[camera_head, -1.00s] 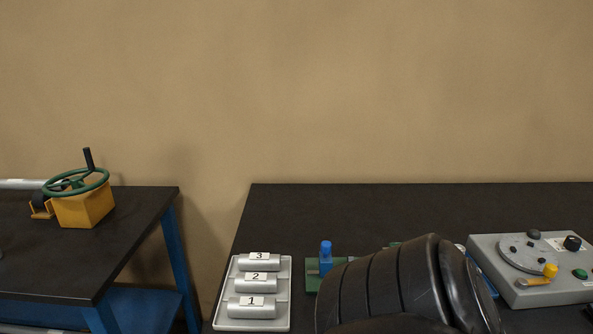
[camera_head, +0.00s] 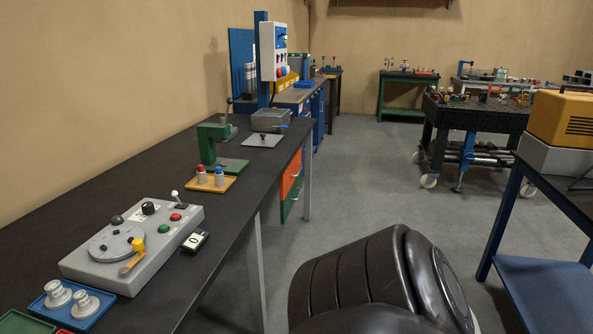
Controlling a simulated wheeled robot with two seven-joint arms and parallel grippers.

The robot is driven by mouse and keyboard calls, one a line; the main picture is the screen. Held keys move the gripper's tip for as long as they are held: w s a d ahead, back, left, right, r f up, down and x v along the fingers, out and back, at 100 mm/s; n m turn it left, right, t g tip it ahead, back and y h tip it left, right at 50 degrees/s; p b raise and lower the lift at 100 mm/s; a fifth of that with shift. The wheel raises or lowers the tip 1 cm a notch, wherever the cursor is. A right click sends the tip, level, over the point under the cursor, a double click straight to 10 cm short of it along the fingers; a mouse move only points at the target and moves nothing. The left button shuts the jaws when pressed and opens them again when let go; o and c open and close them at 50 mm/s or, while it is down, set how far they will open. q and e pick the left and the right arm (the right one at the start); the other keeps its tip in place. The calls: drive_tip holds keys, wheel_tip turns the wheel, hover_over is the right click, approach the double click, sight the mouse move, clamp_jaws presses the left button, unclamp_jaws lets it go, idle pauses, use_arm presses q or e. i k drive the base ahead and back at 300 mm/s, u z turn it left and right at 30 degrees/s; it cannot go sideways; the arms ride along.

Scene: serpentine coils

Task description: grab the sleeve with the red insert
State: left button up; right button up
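A small grey sleeve with a red top (camera_head: 201,175) stands upright at the left of a yellow-tan tray (camera_head: 228,186) on the long dark bench. A similar sleeve with a blue top (camera_head: 219,177) stands just to its right on the same tray. Neither of my grippers is in view. A large black rounded part of my own body fills the lower middle of the picture.
On the dark bench (camera_head: 160,157), a green press-like frame (camera_head: 211,147) stands behind the tray. A grey control box (camera_head: 132,243) with a crank dial and a blue tray (camera_head: 72,318) with white pieces are nearer. Grey floor (camera_head: 355,180) is open to the right.

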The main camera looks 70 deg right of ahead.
sight(201, 176)
drive_tip(key=z, duration=2.3)
